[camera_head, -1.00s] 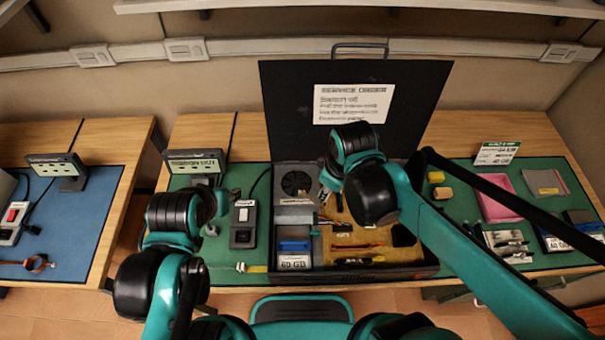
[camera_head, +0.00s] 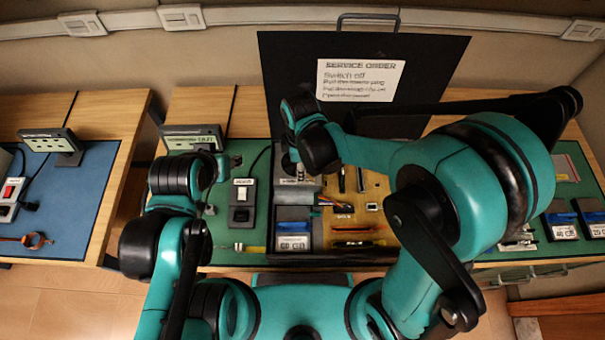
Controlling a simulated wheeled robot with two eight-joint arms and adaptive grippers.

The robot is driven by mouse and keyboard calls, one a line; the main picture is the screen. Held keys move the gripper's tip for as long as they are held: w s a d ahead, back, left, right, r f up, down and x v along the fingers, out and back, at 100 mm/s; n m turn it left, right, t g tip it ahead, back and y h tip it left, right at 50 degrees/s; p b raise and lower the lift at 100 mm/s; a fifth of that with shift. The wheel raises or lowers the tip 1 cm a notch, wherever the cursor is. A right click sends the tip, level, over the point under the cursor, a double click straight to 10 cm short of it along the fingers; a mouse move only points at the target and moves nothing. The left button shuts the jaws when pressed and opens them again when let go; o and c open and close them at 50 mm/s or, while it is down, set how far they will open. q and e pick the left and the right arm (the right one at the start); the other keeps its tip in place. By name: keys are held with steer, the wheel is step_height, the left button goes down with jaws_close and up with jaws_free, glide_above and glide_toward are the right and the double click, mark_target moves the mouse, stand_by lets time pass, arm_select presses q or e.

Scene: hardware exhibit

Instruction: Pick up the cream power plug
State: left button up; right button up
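I cannot clearly pick out the cream power plug; my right arm covers part of the case. The open black toolbox-like case (camera_head: 262,262) stands mid-table. A grey box (camera_head: 283,191) sits in its back left part. My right gripper (camera_head: 299,172) is over this box, mostly hidden behind its own wrist; its fingers are too small to read. A black switch block (camera_head: 242,213) with a pale rocker stands left of the case, with a dark cable behind it. My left gripper (camera_head: 218,170) is above the green mat near a small display, its fingers partly hidden by its wrist.
The case's raised lid (camera_head: 420,75) carries a service order sheet (camera_head: 360,80). A blue-labelled box (camera_head: 293,232) and small tools lie in the case. Labelled boxes (camera_head: 562,226) stand at the right. A second table with a blue mat (camera_head: 75,205) is at the left.

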steer(key=shift+f, duration=0.6)
arm_select(q)
steer(key=shift+f, duration=0.2)
arm_select(e)
steer(key=shift+r, duration=0.1)
steer(key=c, duration=0.8)
